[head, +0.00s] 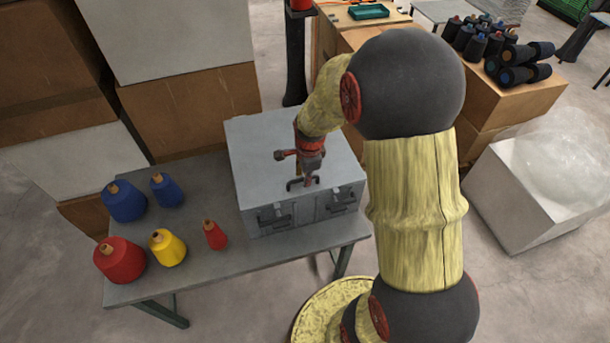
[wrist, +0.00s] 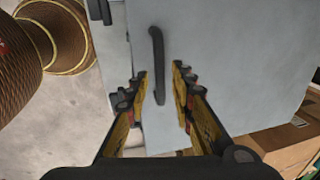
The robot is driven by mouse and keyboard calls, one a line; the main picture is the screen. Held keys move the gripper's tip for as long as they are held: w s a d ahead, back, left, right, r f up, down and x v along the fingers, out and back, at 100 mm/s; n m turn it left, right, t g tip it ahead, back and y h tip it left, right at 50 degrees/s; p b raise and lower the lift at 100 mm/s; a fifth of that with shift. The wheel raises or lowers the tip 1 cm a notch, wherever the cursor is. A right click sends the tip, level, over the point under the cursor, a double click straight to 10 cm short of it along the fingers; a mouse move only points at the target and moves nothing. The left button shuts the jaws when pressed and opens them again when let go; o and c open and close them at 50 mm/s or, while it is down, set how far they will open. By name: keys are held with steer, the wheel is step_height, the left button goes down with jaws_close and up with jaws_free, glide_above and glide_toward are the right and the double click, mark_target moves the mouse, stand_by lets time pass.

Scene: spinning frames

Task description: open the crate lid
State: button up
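The grey metal crate (head: 262,165) stands on the table with its lid (head: 255,140) down flat. Two dark latches or handles show on its front face. My gripper (head: 303,181) points down over the front part of the lid. In the wrist view my gripper (wrist: 160,82) is open, with one finger on each side of a dark bar handle (wrist: 156,50) on the pale grey lid (wrist: 225,60). The handle lies between the fingers with a gap on both sides. How far the fingertips are above the lid is hard to tell.
The grey table (head: 190,252) holds blue, yellow and red thread cones left of the crate, the small red cone (head: 214,235) closest. Cardboard boxes (head: 190,110) stand behind.

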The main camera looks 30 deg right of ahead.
jaws_close()
stand_by(0.7)
